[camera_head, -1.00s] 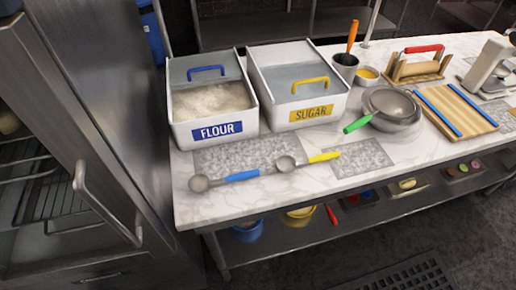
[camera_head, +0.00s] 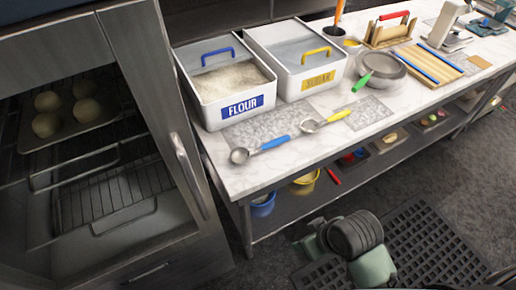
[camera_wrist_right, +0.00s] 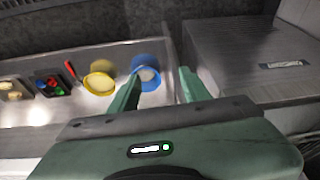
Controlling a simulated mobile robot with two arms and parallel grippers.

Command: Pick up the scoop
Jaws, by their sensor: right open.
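Two scoops lie on the marble counter in the head view. One has a blue handle and round metal bowl (camera_head: 262,149), in front of the flour bin. The other has a yellow handle and metal bowl (camera_head: 325,121), in front of the sugar bin. My right gripper (camera_wrist_right: 163,86) shows in the right wrist view with its two green fingers apart and nothing between them. My green and dark arm is at the bottom of the head view, in front of the counter and apart from both scoops. My left gripper is not in view.
The flour bin (camera_head: 225,91) and sugar bin (camera_head: 293,63) stand behind the scoops. A sieve with a green handle (camera_head: 364,81) lies to the right. An open oven-like cabinet (camera_head: 100,140) stands left. The lower shelf holds a blue bucket (camera_wrist_right: 147,76) and a yellow bucket (camera_wrist_right: 99,83).

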